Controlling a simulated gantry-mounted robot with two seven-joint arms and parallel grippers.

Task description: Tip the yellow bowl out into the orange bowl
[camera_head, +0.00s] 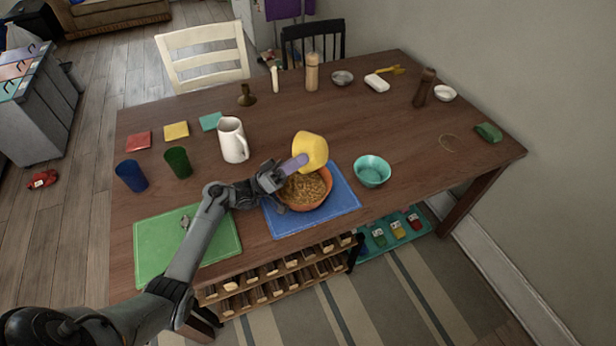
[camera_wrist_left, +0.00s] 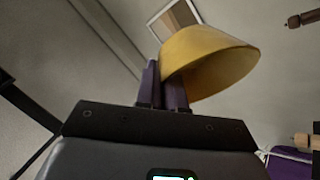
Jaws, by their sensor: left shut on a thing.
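The yellow bowl (camera_head: 312,149) is held tilted on its side above the orange bowl in the head view. My left gripper (camera_head: 296,162) is shut on its rim. The yellow bowl also fills the upper middle of the left wrist view (camera_wrist_left: 212,58), with the purple fingers (camera_wrist_left: 163,88) against its edge. The orange bowl (camera_head: 322,204) stands on the blue mat (camera_head: 345,198) and holds a heap of small tan pieces. The inside of the yellow bowl is hidden, so I cannot tell whether anything is left in it. My right gripper does not show.
A teal bowl (camera_head: 372,171) stands just right of the blue mat. A white pitcher (camera_head: 233,140), a green cup (camera_head: 178,162) and a blue cup (camera_head: 131,175) stand to the left. A green mat (camera_head: 210,245) lies at the front left. The table's right part is mostly clear.

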